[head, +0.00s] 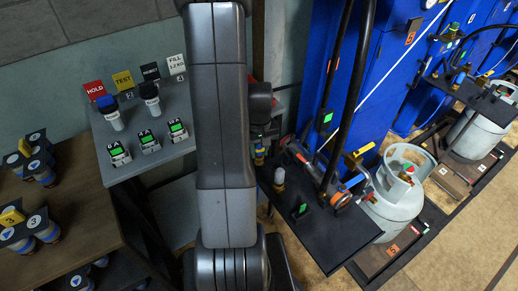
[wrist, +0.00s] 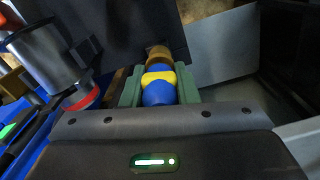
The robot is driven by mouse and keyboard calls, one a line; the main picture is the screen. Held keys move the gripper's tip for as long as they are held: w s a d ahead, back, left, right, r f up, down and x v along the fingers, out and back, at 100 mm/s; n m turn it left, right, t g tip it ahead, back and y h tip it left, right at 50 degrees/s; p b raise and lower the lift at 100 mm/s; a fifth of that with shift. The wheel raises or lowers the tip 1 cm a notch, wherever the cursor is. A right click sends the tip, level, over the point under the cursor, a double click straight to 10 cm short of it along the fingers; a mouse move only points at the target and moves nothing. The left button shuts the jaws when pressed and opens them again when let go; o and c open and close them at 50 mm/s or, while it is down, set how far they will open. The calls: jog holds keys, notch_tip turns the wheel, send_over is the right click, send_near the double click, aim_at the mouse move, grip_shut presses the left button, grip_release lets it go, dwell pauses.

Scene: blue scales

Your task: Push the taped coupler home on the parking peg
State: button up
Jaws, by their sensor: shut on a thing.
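In the wrist view my gripper (wrist: 158,88) is shut on the coupler (wrist: 158,94), with one green finger on each side of it. The coupler is blue with a yellow tape band (wrist: 158,78) round it. A brass-coloured part (wrist: 158,53) lies in line just beyond the coupler. I cannot tell whether that is the parking peg or the coupler's own end, nor how deep any seating is. In the head view my arm covers much of the middle, and a small blue and yellow piece (head: 259,155) shows just right of it, over the black shelf.
The black shelf (head: 322,245) carries a pale-topped fitting (head: 279,178), hoses and an orange-and-blue coupler (head: 340,198). A grey gas cylinder (head: 393,205) stands to its right, before blue cabinets (head: 385,60). A grey panel (head: 150,115) with tags and green-screened devices is left of my arm.

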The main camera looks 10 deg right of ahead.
jog(key=shift+f+b, duration=0.6)
jog(key=shift+f, duration=0.2)
jog(key=o, duration=1.1)
jog(key=shift+r, duration=0.1)
notch_tip(320, 180, up, 14)
jog(key=shift+f+p, duration=0.1)
jog(key=shift+p, duration=0.45)
jog(key=shift+f, duration=0.1)
notch_tip(320, 180, down, 14)
jog(key=shift+r+b, duration=0.1)
jog(key=shift+b, duration=0.4)
jog(key=shift+r+p, duration=0.35)
jog(key=shift+r, duration=0.15)
jog(key=shift+f, duration=0.2)
